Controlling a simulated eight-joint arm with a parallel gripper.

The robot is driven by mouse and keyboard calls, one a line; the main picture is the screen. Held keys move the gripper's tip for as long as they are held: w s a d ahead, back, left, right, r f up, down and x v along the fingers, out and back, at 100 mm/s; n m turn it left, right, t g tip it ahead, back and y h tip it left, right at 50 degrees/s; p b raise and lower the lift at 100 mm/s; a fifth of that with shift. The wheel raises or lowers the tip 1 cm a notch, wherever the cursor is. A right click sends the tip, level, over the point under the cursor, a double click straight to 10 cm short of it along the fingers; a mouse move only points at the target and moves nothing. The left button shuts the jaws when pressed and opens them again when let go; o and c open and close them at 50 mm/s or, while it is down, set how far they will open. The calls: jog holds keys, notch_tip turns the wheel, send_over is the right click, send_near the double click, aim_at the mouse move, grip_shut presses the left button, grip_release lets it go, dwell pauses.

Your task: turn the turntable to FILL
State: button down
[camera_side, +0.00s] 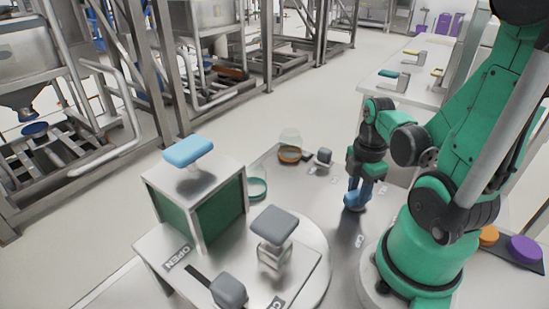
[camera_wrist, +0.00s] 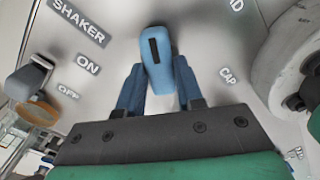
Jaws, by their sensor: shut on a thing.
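A blue handle (camera_wrist: 158,50) with a black stripe stands on the grey worktop, between the two blue fingers of my gripper (camera_wrist: 160,78). My gripper is shut on it. In the side view my gripper (camera_side: 358,188) points down at the worktop, and the handle is hard to tell from the blue fingers. White labels around the handle include CAP (camera_wrist: 228,75) and a partly cut-off word ending in "D". I cannot read a FILL label. A pale round disc (camera_side: 318,265) shows at the front centre and may be the turntable; I cannot tell.
A shaker switch with a grey lever (camera_wrist: 28,80) stands left, by the ON and OFF labels. A green-sided box with a light blue handle (camera_side: 188,151) stands left, beside the OPEN label. Grey handles (camera_side: 275,225) stand in front. My base is close on the right.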

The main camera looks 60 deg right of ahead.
aim_at(358, 192)
jog(key=shift+n, duration=0.8)
jog(key=c, duration=0.6)
grip_release()
jog(key=shift+o, duration=0.2)
jog(key=shift+r, duration=0.1)
jog(key=shift+r, duration=2.7)
